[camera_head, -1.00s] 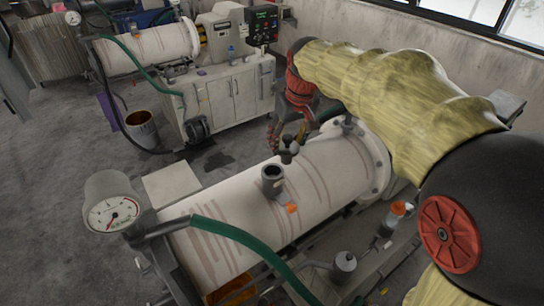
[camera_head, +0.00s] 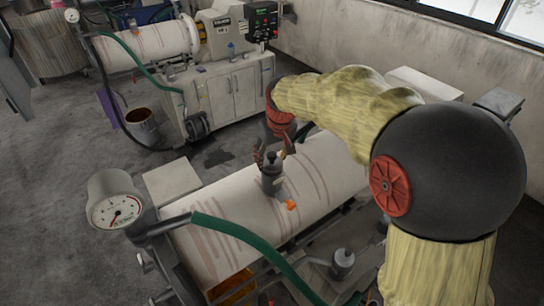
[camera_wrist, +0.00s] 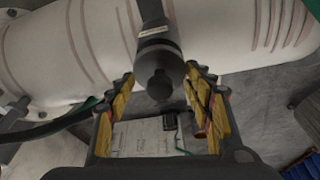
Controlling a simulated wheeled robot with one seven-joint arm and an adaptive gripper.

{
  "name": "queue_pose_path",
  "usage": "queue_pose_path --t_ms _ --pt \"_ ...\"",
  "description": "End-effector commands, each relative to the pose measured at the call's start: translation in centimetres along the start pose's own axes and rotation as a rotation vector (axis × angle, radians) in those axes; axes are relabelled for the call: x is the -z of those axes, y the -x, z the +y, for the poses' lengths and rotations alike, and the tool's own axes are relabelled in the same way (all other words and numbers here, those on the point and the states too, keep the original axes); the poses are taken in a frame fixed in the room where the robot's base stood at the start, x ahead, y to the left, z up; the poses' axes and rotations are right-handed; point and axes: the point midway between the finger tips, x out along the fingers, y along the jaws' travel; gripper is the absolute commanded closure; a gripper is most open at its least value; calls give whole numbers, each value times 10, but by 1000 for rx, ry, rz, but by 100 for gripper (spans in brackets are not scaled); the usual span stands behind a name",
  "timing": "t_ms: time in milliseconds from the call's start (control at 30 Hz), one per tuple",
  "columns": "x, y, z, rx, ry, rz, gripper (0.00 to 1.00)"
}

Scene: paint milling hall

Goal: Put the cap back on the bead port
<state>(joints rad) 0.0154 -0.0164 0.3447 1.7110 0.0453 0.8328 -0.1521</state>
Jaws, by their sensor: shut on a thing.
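The bead port (camera_head: 271,184) is a short dark grey neck standing up from the top of the white, streaked mill cylinder (camera_head: 325,165). The dark cap (camera_head: 272,158) is right over the port mouth. I cannot tell whether it is seated or just above. My gripper (camera_head: 273,154) is shut on the cap, one finger on each side. In the wrist view the round cap (camera_wrist: 160,84) sits between the yellow-padded fingers (camera_wrist: 160,92), with the port (camera_wrist: 155,50) close behind it. The cap hides the port's mouth.
A pressure gauge (camera_head: 115,211) and a green hose (camera_head: 240,236) are at the cylinder's near left end. An orange tag (camera_head: 290,205) lies beside the port. A second mill on a cabinet (camera_head: 230,95) and a bucket (camera_head: 141,127) stand behind. Floor at left is open.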

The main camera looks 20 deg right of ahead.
Motion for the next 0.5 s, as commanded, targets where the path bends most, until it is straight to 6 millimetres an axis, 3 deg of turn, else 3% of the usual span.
queue_pose_path --t_ms 500 --pt "-3 -12 0 0 0 1 84"
